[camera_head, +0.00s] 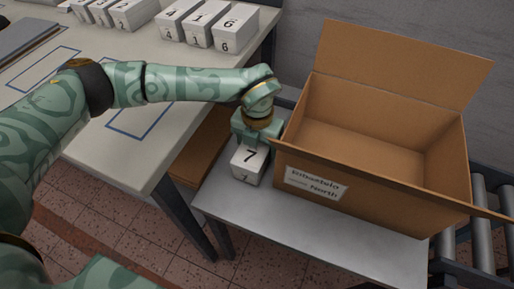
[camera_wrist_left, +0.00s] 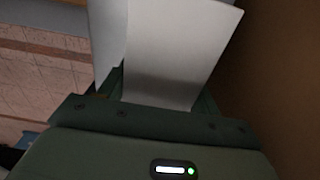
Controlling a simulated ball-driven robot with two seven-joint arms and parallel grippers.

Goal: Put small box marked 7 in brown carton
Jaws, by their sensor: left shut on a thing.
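The small white box marked 7 (camera_head: 249,160) is at the left outer side of the brown carton, above the near part of the grey stand. My left gripper (camera_head: 255,138) is shut on it from above. In the left wrist view the white box (camera_wrist_left: 175,50) fills the space between the fingers of my left gripper (camera_wrist_left: 160,100). I cannot tell whether the box touches the stand. The brown carton (camera_head: 384,140) stands open and looks empty, with its flaps spread and a label on its front. My right gripper is not in view.
White boxes marked 6 (camera_head: 235,28), 1 and 4 stand at the back of the pale table (camera_head: 140,150), with several more to their left. The grey stand (camera_head: 320,232) holds the carton. A roller conveyor (camera_head: 482,225) lies at the right.

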